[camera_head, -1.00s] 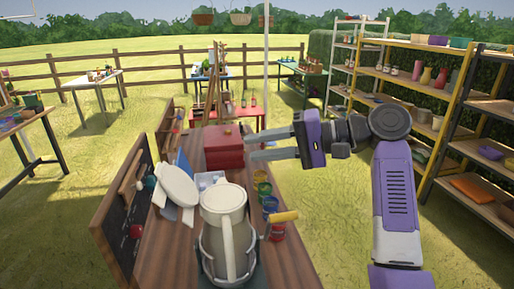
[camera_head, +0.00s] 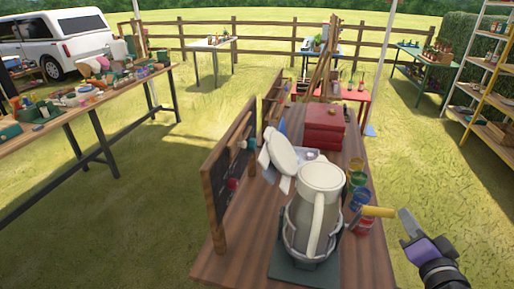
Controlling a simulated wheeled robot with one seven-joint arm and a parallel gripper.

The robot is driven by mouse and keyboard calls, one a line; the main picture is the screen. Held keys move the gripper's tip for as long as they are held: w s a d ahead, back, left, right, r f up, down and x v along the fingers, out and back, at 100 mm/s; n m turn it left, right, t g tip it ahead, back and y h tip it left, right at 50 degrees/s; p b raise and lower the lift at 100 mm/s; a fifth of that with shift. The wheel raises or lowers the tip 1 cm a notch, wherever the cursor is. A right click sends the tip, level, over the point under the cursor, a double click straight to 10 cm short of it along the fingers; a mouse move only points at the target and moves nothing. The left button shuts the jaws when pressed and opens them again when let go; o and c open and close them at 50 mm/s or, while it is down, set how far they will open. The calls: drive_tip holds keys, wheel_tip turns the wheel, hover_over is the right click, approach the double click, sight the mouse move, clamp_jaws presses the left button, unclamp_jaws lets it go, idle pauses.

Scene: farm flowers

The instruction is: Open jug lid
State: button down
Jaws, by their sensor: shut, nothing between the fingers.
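A cream jug (camera_head: 303,222) stands upright in a metal holder on a dark mat on the wooden table, with its handle facing me. Its round top (camera_head: 322,177) looks closed, though I cannot clearly tell lid from rim. My gripper (camera_head: 404,213) is at the lower right, beyond the table's right edge, apart from the jug. Its fingers look together, with nothing held. A pale round disc (camera_head: 280,152) leans tilted just behind and left of the jug; I cannot tell whether it is joined to it.
Several paint pots (camera_head: 357,180) line the table's right side, and a yellow-handled roller (camera_head: 378,212) lies between jug and gripper. A red box (camera_head: 323,138) sits behind. A chalkboard (camera_head: 230,180) stands along the left edge. A cluttered table (camera_head: 60,128) is far left; open grass lies between.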

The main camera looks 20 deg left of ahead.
sight(281, 152)
drive_tip(key=s+a+f+n+g+h, duration=0.15)
drive_tip(key=s+f+n, duration=0.25)
drive_tip(key=s+f, duration=0.65)
drive_tip(key=s+a+f+n+b, duration=0.1)
drive_tip(key=s+a+f+n, duration=0.2)
drive_tip(key=a+n, duration=0.55)
drive_tip(key=s+a+f+n+b, duration=0.1)
drive_tip(key=s+a+f+n, duration=0.15)
drive_tip(key=a+n, duration=0.6)
drive_tip(key=w+a+r+n+t+h+b, duration=0.1)
drive_tip(key=a+r+n+t+h, duration=0.15)
drive_tip(key=a+r, duration=0.9)
drive_tip(key=a+r+n+t+h, duration=0.1)
drive_tip(key=a+r+n+t, duration=0.15)
drive_tip(key=a+r, duration=0.9)
drive_tip(key=w+d+r+p, duration=0.1)
drive_tip(key=w+d+r, duration=0.1)
drive_tip(key=w, duration=0.3)
drive_tip(key=w+d+r+p, duration=0.2)
drive_tip(key=w+d+r, duration=0.1)
drive_tip(key=w, duration=0.3)
drive_tip(key=shift+d+n, duration=0.3)
drive_tip(key=shift+n, duration=0.1)
